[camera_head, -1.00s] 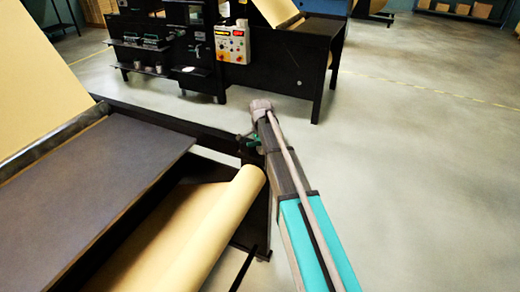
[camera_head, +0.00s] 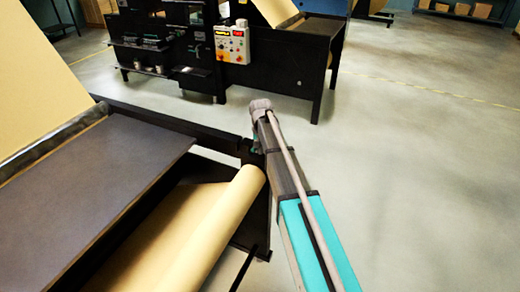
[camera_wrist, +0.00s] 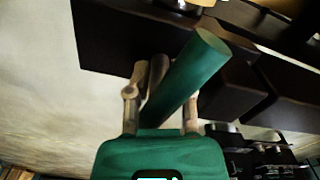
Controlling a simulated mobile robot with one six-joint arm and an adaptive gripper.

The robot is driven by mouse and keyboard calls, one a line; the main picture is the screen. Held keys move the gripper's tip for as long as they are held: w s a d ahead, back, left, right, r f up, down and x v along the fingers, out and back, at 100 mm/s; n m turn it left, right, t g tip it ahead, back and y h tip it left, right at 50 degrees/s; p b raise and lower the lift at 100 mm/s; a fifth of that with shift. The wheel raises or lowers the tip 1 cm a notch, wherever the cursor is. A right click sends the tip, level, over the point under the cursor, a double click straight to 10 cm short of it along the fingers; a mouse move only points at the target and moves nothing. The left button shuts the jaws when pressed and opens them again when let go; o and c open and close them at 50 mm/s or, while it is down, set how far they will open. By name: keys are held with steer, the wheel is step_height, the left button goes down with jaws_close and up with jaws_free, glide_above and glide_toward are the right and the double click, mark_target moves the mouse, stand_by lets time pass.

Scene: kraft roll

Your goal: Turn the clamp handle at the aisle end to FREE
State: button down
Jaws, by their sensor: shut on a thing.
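The clamp handle (camera_wrist: 188,72) is a green cylinder. In the wrist view it slants from the upper right down between my fingers, in front of a dark beam. My gripper (camera_wrist: 163,90) is shut on this handle, one finger at each side. In the head view my arm reaches to the near machine's right-hand end, by the end of the kraft roll (camera_head: 215,225). There only a small bit of green shows beside my wrist, and my arm hides most of the handle and fingers. No FREE marking can be read in either view.
The near machine's dark flat top (camera_head: 90,185) and dark frame bar (camera_head: 165,122) lie left of my arm. A second machine with a control panel (camera_head: 232,42) stands beyond. The grey floor (camera_head: 430,150) to the right is open.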

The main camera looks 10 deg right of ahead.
steer(key=shift+w+n, duration=0.1)
steer(key=shift+n, duration=0.5)
steer(key=c, duration=0.6)
jaws_free()
steer(key=shift+f, duration=0.1)
